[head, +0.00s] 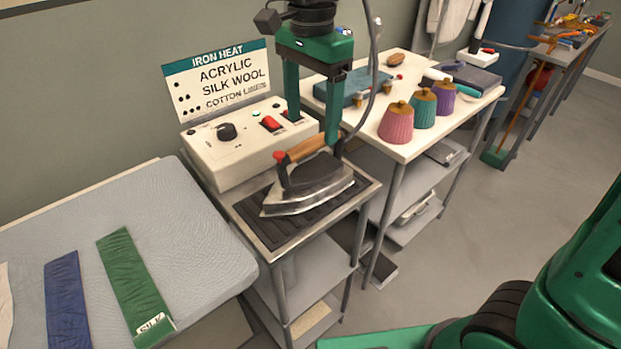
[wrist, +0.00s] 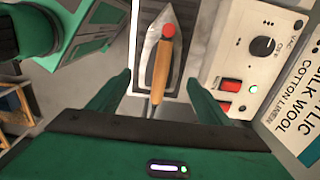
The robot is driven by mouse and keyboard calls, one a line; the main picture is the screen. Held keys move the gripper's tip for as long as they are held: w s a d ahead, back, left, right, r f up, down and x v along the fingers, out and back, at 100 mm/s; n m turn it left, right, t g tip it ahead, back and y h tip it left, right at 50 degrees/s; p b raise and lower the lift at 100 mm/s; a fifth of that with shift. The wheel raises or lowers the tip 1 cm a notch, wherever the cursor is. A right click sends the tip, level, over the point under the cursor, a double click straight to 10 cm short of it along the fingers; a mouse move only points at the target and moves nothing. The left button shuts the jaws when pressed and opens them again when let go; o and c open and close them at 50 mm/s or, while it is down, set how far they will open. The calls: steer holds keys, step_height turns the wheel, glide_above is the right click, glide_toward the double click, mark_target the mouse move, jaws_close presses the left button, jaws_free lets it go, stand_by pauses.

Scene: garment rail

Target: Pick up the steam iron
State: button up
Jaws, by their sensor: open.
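The steam iron (head: 308,185) has a dark body, a silver soleplate and a wooden handle with a red knob at one end. It rests on the dark ribbed iron rest (head: 262,224) on a small metal stand. My gripper (head: 310,130) is open above and around the rear of the iron, fingers pointing down. In the wrist view, the iron (wrist: 148,62) lies ahead, with its wooden handle between the lines of my gripper's two spread fingers (wrist: 157,92). The fingers look apart from the handle; exact height above it is hard to tell.
A white control box (head: 222,140) with a knob and red switches stands close behind the iron, below an iron heat sign (head: 215,82). An ironing board (head: 200,215) with fabric strips is at left. A white table (head: 440,125) with thread cones is at right.

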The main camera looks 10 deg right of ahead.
mark_target(307, 170)
steer(key=shift+a+f, duration=0.25)
steer(key=shift+a, duration=0.2)
step_height(307, 170, down, 10)
steer(key=shift+d+f, duration=0.1)
steer(key=shift+f, duration=0.05)
steer(key=shift+w, duration=0.15)
jaws_close()
